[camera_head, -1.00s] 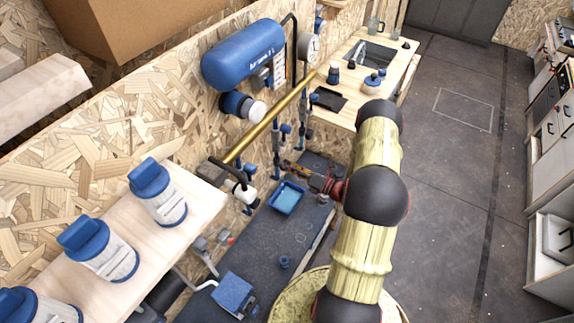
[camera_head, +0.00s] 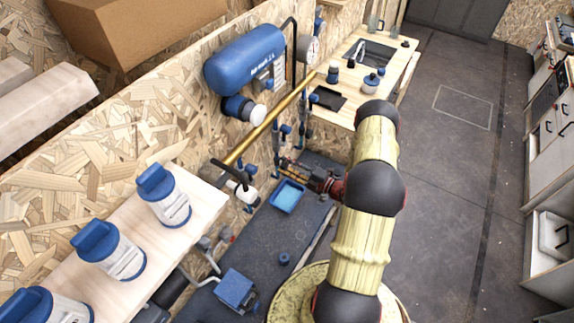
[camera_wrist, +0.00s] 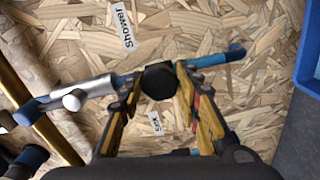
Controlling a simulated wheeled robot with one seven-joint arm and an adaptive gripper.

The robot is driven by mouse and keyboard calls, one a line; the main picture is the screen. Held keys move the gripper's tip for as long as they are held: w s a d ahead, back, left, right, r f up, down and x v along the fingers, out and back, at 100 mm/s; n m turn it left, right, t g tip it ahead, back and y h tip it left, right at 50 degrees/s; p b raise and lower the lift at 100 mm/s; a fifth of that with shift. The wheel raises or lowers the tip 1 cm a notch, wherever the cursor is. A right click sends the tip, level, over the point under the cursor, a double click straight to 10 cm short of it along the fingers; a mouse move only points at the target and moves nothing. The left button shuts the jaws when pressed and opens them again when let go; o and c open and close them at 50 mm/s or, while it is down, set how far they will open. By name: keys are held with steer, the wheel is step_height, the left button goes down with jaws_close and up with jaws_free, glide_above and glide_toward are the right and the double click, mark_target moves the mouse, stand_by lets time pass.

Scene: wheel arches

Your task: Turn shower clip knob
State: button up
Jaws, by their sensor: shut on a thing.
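The shower clip knob (camera_wrist: 160,81) is a round black knob on a thin pipe with blue ends, just below the "Shower" label (camera_wrist: 122,26) in the wrist view. My gripper (camera_wrist: 160,76) is shut on it, with one yellow-and-black finger on each side. The knob's far side and any turn mark on it are hidden. In the head view my gripper (camera_head: 298,168) reaches left to the pipes at the chipboard wall, and the knob is too small to make out there.
A brass pipe (camera_head: 270,118) slants along the wall beneath a blue tank (camera_head: 245,58). A blue tray (camera_head: 287,197) lies on the dark worktop below my gripper. A "Sink" label (camera_wrist: 155,122) is on the board between my fingers. Open floor (camera_head: 450,190) lies to the right.

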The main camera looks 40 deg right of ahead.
steer(key=shift+m, duration=0.5)
steer(key=o, duration=1.2)
steer(key=shift+c, duration=0.2)
steer(key=v, duration=1.2)
steer(key=shift+d, duration=0.1)
